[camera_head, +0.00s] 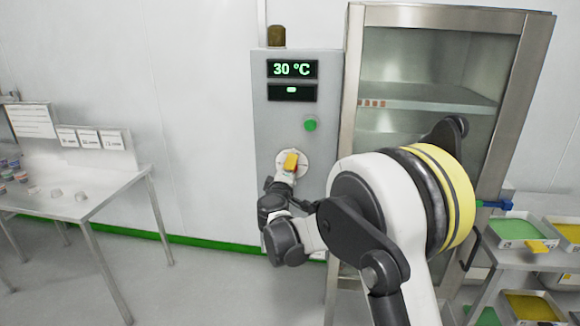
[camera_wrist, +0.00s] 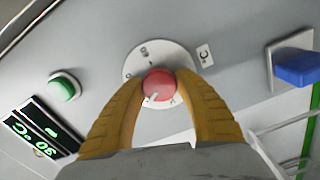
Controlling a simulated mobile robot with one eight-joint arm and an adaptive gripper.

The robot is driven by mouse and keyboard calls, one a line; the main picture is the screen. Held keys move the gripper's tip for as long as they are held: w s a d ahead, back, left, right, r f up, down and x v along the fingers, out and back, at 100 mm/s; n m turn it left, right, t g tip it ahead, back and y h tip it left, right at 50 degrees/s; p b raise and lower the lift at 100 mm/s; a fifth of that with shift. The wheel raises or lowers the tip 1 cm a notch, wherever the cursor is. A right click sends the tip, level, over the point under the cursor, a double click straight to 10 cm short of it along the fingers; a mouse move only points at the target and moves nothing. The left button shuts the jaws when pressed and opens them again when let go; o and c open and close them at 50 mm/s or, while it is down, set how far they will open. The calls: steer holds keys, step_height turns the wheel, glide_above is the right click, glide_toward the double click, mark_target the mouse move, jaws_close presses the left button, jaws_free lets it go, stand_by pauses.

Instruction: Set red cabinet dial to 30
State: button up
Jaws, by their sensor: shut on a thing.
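The red dial (camera_wrist: 158,85) sits on a round white scale plate (camera_wrist: 137,65) on the grey cabinet (camera_head: 270,130). In the wrist view my gripper (camera_wrist: 160,83) has its two yellow fingers closed on the sides of the red dial. In the head view my gripper (camera_head: 291,161) is at the scale plate (camera_head: 305,158) and hides most of the dial. The cabinet's display (camera_head: 292,69) reads 30 °C in green. The same reading shows rotated in the wrist view display (camera_wrist: 35,130).
A green button (camera_head: 310,124) sits above the dial, also visible in the wrist view (camera_wrist: 64,86). A glass-fronted steel cabinet (camera_head: 352,90) stands just right. A table (camera_head: 90,205) is at left, and trays of green and yellow material (camera_head: 515,230) are at right. Floor between is clear.

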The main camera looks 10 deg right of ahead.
steer(key=n, duration=0.6)
steer(key=shift+f, duration=0.1)
steer(key=n, duration=0.6)
steer(key=shift+f, duration=0.1)
stand_by(0.4)
steer(key=o, duration=1.2)
steer(key=shift+s, duration=0.1)
steer(key=v, duration=1.2)
